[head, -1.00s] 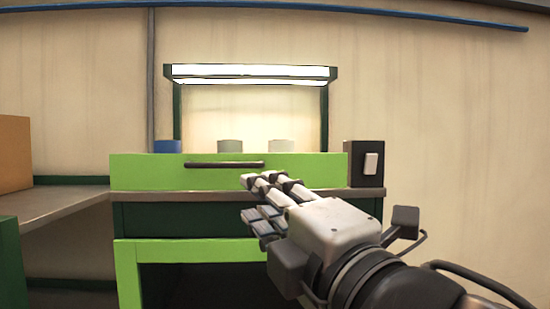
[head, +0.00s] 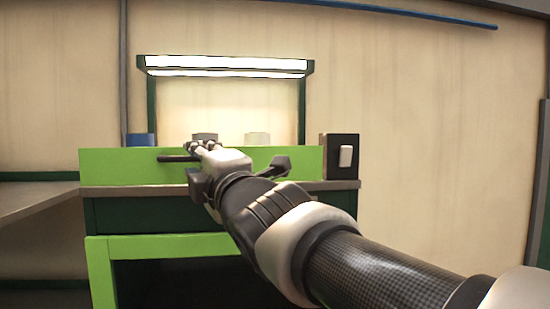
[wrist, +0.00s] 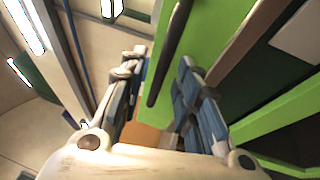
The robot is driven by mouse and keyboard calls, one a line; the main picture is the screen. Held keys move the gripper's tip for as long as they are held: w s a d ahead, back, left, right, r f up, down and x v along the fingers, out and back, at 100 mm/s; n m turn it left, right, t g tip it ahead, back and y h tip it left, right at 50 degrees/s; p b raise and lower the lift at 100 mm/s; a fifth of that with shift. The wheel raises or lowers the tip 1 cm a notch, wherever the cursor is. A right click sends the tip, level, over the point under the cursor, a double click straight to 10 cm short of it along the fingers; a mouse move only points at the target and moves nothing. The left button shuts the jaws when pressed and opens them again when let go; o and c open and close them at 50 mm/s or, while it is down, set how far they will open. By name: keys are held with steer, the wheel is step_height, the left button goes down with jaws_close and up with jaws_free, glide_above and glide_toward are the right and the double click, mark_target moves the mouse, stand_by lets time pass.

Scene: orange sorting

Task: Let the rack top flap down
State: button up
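The bright green flap (head: 120,165) stands upright along the front of the bench top in the head view. Its black bar handle (head: 172,158) runs sideways near its upper edge; my gripper hides the right part. My gripper (head: 203,147) is at the flap's front, over the handle. In the wrist view the flap (wrist: 218,45) fills the upper right and the handle (wrist: 168,55) lies in the gap between the fingers. My gripper (wrist: 160,62) is open there, with the fingers apart on either side of the bar. I cannot tell whether a finger touches it.
Behind the flap stand a blue container (head: 141,139) and two pale ones, under a lit lamp (head: 225,66). A dark box with a white switch (head: 346,156) stands right of the flap. A grey side counter (head: 35,200) is at the left. A green frame (head: 103,270) is below.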

steer(key=shift+c, duration=0.6)
jaws_close()
